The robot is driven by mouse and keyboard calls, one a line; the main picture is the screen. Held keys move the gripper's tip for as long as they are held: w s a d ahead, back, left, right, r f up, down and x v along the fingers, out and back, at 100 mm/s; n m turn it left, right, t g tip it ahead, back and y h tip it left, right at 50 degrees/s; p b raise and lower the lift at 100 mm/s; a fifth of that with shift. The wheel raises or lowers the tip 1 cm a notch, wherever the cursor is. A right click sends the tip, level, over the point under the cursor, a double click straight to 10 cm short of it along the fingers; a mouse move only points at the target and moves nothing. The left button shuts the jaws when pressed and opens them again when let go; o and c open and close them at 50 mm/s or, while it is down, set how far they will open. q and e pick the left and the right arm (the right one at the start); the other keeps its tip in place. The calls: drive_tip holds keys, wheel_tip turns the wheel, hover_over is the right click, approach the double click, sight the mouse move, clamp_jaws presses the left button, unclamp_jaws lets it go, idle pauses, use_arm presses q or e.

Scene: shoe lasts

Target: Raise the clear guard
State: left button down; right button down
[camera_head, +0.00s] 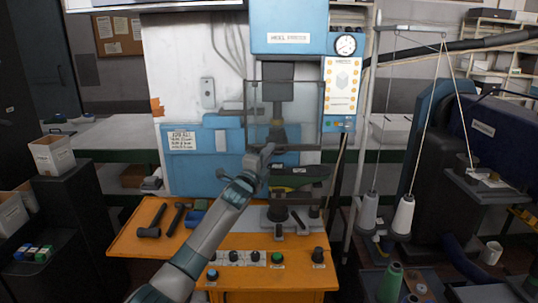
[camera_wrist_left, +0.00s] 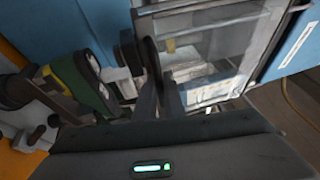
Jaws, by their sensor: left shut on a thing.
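The clear guard (camera_head: 300,115) is a see-through panel in a thin dark frame, hanging in front of the press head of the blue and white machine. In the left wrist view the guard (camera_wrist_left: 215,45) fills the upper middle, with its frame tilted in the picture. My left gripper (camera_head: 262,154) is at the guard's lower left edge, shut on its handle bar. In the left wrist view its dark fingers (camera_wrist_left: 150,75) stand close together beside the panel. The handle is mostly hidden between them. My right gripper is not in view.
A dark and green shoe form (camera_head: 290,183) sits below the guard, close to my left gripper. The orange bench (camera_head: 130,240) carries dark tools (camera_head: 165,218) and control knobs (camera_head: 277,257). Thread cones (camera_head: 403,215) and a sewing machine stand at the right.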

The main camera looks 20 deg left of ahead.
use_arm(q)
drive_tip(key=c, duration=1.8)
unclamp_jaws()
drive_tip(key=shift+c, duration=0.2)
drive_tip(key=shift+s+f, duration=0.1)
drive_tip(key=b+v, duration=0.5)
drive_tip(key=v, duration=1.2)
drive_tip(key=shift+b, duration=0.4)
drive_tip(key=shift+s, duration=0.15)
